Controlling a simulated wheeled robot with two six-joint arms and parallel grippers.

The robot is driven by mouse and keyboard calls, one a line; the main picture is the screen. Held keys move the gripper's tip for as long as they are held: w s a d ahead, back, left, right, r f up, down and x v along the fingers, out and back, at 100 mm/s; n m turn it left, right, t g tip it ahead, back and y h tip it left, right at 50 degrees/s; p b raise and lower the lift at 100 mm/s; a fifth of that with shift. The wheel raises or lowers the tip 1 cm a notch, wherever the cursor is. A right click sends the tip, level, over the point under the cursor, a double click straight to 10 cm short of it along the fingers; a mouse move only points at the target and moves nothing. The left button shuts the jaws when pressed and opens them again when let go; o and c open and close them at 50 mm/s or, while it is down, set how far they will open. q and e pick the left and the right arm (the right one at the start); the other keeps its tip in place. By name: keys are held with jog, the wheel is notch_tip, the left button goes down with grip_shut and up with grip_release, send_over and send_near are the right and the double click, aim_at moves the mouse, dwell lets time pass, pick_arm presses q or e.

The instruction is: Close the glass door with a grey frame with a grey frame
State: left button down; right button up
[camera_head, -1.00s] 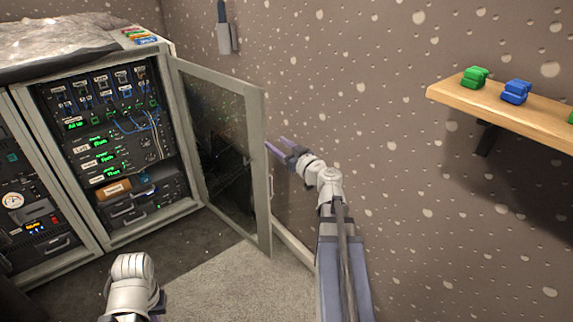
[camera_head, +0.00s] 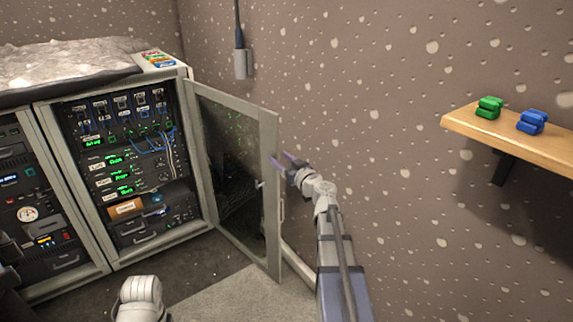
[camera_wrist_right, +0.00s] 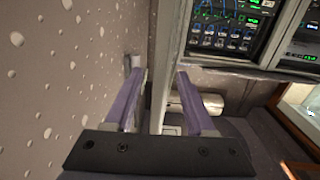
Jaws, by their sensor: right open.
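The glass door with a grey frame (camera_head: 271,185) stands open, swung out from the right side of the rack cabinet (camera_head: 128,257) toward the wall. My right gripper (camera_head: 284,163) is open beside the door's outer edge, on the wall side in the head view. In the right wrist view the open right gripper (camera_wrist_right: 158,100) has its two purple fingers apart, with the grey door frame (camera_wrist_right: 172,60) running between them in the picture. I cannot tell whether the fingers touch it. A door handle (camera_head: 282,208) shows on the frame's edge.
The cabinet holds lit equipment with cables. The speckled wall (camera_head: 360,100) is close to my right arm. A wooden shelf (camera_head: 520,138) with green (camera_head: 489,107) and blue (camera_head: 532,121) objects juts out at the right. Carpet (camera_head: 225,285) in front is clear.

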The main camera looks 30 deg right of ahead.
jog(key=shift+w, duration=1.25)
jog(key=shift+c, duration=0.2)
grip_shut()
jog(key=shift+a, duration=0.15)
jog(key=s+a+m+h, duration=0.1)
jog(key=a+h, duration=0.1)
jog(key=a, duration=0.5)
jog(key=shift+a, duration=0.15)
jog(key=shift+s, duration=0.1)
